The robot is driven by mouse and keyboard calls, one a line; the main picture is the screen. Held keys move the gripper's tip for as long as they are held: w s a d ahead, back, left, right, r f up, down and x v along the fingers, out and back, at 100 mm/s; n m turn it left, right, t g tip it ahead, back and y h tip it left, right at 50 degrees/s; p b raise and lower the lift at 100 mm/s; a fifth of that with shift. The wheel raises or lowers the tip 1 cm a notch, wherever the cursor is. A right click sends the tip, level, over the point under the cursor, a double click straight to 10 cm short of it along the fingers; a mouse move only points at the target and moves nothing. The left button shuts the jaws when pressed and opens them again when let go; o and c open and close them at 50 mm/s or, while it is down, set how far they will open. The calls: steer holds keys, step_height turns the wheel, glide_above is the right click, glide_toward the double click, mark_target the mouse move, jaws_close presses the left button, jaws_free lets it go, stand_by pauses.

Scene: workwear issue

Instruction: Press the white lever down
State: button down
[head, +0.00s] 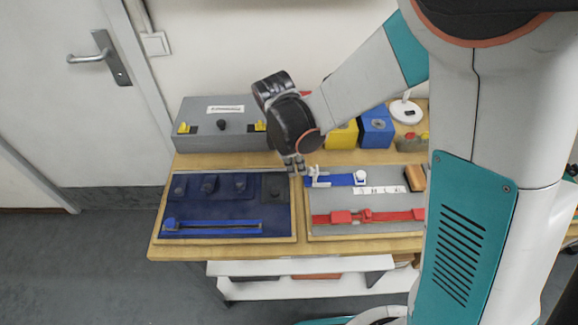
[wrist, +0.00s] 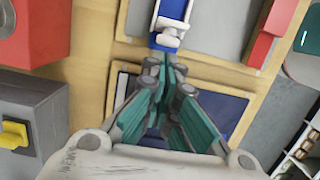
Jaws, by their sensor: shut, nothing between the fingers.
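A white buckle-like part with a lever (head: 317,180) sits on the left end of a blue strap (head: 338,180) on the grey board. The white part also shows in the wrist view (wrist: 168,37) at the top centre. My gripper (head: 294,163) is shut and empty, pointing down at the left end of the white part. In the wrist view my gripper (wrist: 162,62) has its fingertips just below the white part. I cannot tell whether they touch it.
A dark blue panel (head: 190,212) with several knobs lies to the left. A red strap (head: 385,216) crosses the grey board (head: 370,203) in front. Behind stand a grey box (head: 213,131) with yellow parts, a yellow box (head: 343,136) and a blue box (head: 376,130).

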steer(key=shift+d, duration=0.1)
stand_by(0.3)
steer(key=shift+d+r+y, duration=0.15)
steer(key=shift+r+y, duration=0.05)
steer(key=shift+y, duration=0.1)
